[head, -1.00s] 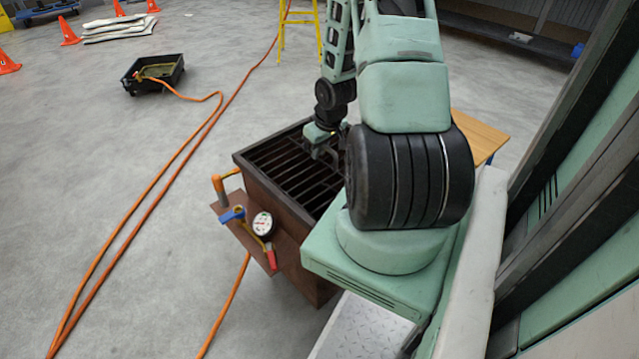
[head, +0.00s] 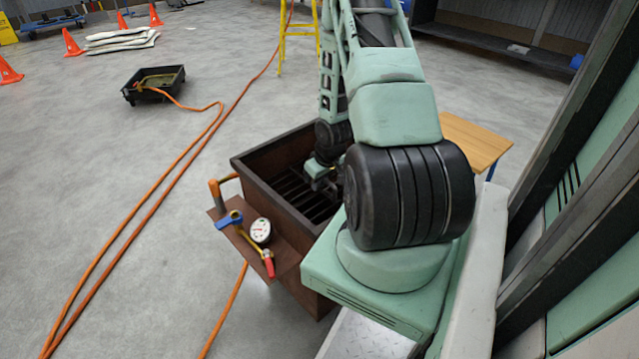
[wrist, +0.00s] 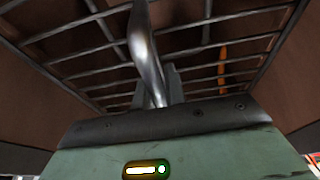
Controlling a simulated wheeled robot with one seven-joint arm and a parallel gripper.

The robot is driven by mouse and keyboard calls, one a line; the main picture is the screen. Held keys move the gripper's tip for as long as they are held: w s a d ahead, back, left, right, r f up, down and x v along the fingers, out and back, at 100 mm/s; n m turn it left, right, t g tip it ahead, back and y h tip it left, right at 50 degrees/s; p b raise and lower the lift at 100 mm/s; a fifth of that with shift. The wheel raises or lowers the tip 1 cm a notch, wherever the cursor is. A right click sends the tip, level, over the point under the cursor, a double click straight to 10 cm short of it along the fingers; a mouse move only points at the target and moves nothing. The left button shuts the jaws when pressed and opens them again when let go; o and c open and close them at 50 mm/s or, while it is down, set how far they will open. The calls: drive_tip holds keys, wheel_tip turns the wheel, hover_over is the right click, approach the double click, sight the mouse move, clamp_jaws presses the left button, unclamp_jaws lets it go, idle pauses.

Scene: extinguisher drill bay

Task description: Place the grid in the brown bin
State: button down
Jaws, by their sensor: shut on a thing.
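The brown bin (head: 262,197) stands open-topped left of my arm. The dark barred grid (head: 290,190) lies down inside it, below the rim, and looks roughly level. My gripper (head: 321,183) reaches into the bin at the grid. In the wrist view the grid's grey bars (wrist: 85,55) spread beyond my gripper (wrist: 168,92), which is shut on the grid by its curved silver handle (wrist: 142,45). Brown bin walls (wrist: 292,100) show around the grid. My arm hides the grid's right part, and I cannot tell whether it rests on anything.
A gauge (head: 260,231) with blue and red fittings sits on the bin's near-left side. An orange hose (head: 150,205) runs across the floor. A black tray (head: 153,84), a yellow ladder (head: 299,30) and a wooden table (head: 475,140) stand farther off. The floor at left is mostly clear.

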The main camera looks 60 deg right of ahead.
drive_tip(key=c, duration=1.5)
unclamp_jaws()
drive_tip(key=shift+f, duration=0.1)
drive_tip(key=shift+o, duration=0.2)
